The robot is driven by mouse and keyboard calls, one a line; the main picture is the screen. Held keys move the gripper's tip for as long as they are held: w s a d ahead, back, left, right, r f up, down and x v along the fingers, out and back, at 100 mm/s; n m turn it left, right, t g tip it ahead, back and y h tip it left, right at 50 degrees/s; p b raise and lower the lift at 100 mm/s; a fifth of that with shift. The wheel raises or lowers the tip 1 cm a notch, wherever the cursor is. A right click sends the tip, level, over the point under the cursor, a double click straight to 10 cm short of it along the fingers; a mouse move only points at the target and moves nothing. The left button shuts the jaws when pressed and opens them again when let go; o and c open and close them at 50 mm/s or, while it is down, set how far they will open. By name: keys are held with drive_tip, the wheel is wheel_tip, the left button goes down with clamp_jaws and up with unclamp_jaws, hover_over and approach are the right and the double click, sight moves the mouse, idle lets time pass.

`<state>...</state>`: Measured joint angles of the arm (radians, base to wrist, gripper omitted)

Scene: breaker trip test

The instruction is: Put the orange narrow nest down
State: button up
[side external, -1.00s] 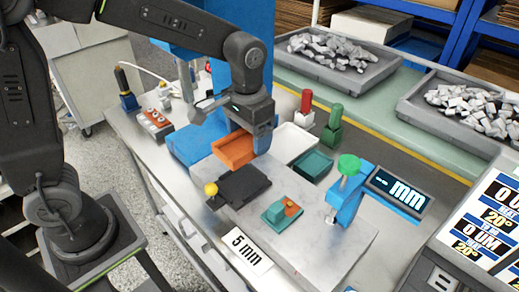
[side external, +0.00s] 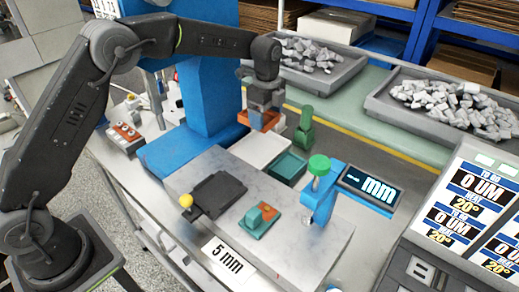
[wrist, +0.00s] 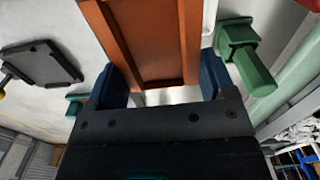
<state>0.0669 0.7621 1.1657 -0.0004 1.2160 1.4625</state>
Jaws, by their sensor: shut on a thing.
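The orange narrow nest (side external: 243,118) is in my gripper (side external: 265,106), held near the back of the bench, behind the white tray and left of the green post. In the wrist view the nest (wrist: 145,40) is a long orange channel with raised side walls. The two blue fingers of my gripper (wrist: 160,82) stand on either side of it, shut on it. In the side view my gripper hides part of the nest. I cannot tell whether the nest touches a surface below.
The white tray (side external: 262,150) and teal tray (side external: 288,168) sit in front. The green post (side external: 305,132) stands close right. The dark plate (side external: 219,190), teal block (side external: 261,214) and blue gauge stand (side external: 320,203) are on the stone slab (side external: 185,178).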

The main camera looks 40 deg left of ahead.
sight(266, 153)
drive_tip(key=shift+w+f, duration=0.2)
drive_tip(key=shift+f, duration=0.15)
wheel_tip(266, 153, down, 10)
drive_tip(key=shift+r, duration=0.25)
drive_tip(key=shift+f, duration=0.1)
drive_tip(key=o, duration=1.1)
drive_tip(key=shift+f, duration=0.1)
wheel_tip(266, 153, up, 12)
drive_tip(key=shift+r, duration=0.2)
drive_tip(key=shift+r, duration=0.1)
